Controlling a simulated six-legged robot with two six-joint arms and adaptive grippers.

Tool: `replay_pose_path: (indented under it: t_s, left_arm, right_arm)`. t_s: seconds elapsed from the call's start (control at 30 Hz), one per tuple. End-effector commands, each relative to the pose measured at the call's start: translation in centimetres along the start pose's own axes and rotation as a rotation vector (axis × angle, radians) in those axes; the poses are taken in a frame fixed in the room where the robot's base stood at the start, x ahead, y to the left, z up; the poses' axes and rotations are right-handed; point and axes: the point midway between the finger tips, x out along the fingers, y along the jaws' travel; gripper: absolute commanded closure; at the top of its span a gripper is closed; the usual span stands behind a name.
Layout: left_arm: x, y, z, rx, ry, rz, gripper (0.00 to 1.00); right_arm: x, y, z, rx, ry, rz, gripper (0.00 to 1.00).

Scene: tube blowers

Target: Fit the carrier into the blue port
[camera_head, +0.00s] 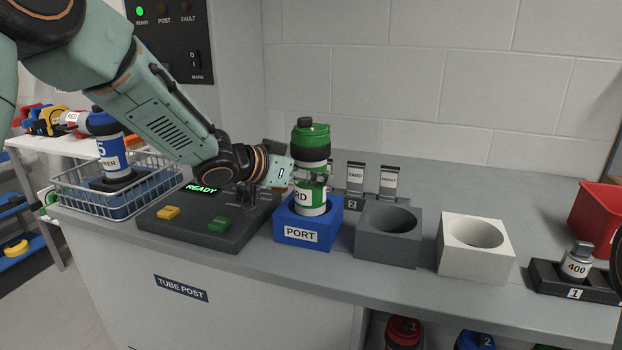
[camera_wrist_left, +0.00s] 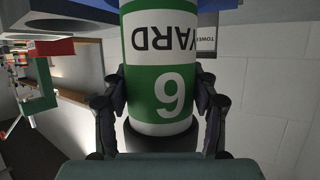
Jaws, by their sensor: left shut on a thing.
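The green-and-white carrier (camera_head: 312,140), labelled YARD with a 6, stands upright at the blue port (camera_head: 308,235). My left gripper (camera_head: 308,176) is shut around its middle. The white lower end of the carrier is over or just inside the port's opening; how deep I cannot tell. In the left wrist view the carrier (camera_wrist_left: 160,70) appears upside down between my two fingers, with blue block surface at the top edge. The gripper and carrier hide most of the port's opening. My right gripper is not in view.
A grey port (camera_head: 388,250) and a white port (camera_head: 475,262) stand to the right, both empty. A control box (camera_head: 190,238) with a READY display is at left. A wire basket (camera_head: 115,197) holds a blue carrier (camera_head: 110,150). A 400 weight (camera_head: 577,262) and red bin (camera_head: 597,215) are far right.

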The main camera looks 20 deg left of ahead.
Motion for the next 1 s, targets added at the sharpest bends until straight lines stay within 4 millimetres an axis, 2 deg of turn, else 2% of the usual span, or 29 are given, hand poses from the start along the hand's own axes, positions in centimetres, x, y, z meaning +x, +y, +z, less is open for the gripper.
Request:
replay_pose_path:
  t_s: [0.1, 0.13, 0.3, 0.4, 0.77, 0.87, 1.0]
  left_arm:
    - [0.1, 0.0, -0.1, 0.002, -0.003, -0.001, 1.00]
    - [0.1, 0.0, 0.0, 0.002, -0.005, -0.001, 0.41]
    - [0.0, 0.0, -0.1, 0.001, -0.003, -0.001, 0.26]
    - [0.0, 0.0, -0.2, 0.001, -0.002, -0.001, 0.19]
    - [-0.4, -0.1, -0.3, 0.000, 0.001, -0.002, 0.19]
    - [-1.6, -0.2, -0.5, -0.003, 0.003, -0.003, 0.19]
    - [-4.2, -0.1, -0.6, -0.005, 0.004, -0.002, 0.19]
  right_arm:
    - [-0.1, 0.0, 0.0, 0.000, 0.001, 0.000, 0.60]
    - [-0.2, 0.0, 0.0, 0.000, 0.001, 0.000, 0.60]
    - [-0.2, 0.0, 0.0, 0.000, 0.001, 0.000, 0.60]
    - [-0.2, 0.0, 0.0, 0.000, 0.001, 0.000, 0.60]
    - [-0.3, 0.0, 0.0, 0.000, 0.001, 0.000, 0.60]
    - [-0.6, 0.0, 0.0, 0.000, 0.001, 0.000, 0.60]
    - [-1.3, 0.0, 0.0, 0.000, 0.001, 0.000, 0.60]
